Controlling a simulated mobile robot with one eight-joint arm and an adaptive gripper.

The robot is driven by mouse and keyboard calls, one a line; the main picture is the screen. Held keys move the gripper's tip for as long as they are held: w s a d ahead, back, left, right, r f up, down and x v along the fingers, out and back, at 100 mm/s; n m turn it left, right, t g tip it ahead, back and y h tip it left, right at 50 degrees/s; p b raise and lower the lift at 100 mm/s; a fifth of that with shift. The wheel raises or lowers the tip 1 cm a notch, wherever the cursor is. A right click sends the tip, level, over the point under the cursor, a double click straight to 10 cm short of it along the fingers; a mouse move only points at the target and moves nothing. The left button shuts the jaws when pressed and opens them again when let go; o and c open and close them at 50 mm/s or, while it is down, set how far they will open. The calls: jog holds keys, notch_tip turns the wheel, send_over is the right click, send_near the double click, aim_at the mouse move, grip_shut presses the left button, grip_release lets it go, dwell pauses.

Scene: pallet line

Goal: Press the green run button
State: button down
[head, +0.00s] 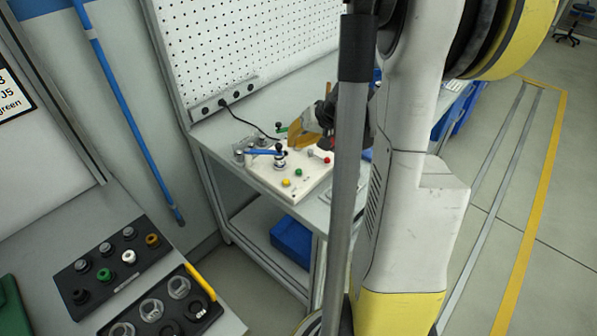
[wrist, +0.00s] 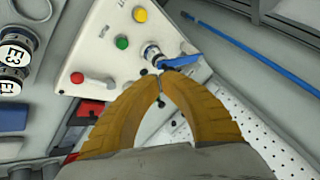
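The green button (wrist: 122,42) is on the white control panel (wrist: 100,55), between the yellow button (wrist: 140,15) and the red button (wrist: 77,77) in the wrist view. In the head view the green button (head: 298,172) is near the middle of the panel (head: 262,172). My gripper (wrist: 160,80) has its two orange fingers brought together at the tips, with nothing seen between them. In the head view my gripper (head: 294,146) is over the back of the panel, apart from the green button. No finger covers the button.
A blue-handled fitting (wrist: 152,54) stands on the panel close to my fingertips. The workbench (head: 222,150) has a white pegboard (head: 240,45) behind it. A black tray (head: 115,262) with several knobs is on a nearer table. A blue bin (head: 292,240) is under the bench.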

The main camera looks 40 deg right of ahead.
jog(key=b, duration=0.6)
send_over(289, 170)
jog(key=s, duration=0.2)
jog(key=f, duration=0.8)
jog(key=shift+s+d, duration=0.2)
jog(key=shift+d, duration=0.05)
jog(key=shift+f+b, duration=0.3)
jog(key=shift+f, duration=0.05)
jog(key=shift+f+b, duration=0.5)
jog(key=shift+f, duration=0.05)
dwell(0.7)
jog(key=shift+r, duration=0.1)
jog(key=shift+r+p, duration=0.75)
jog(key=shift+r, duration=0.15)
jog(key=shift+r+p, duration=1.95)
jog(key=shift+r, duration=0.6)
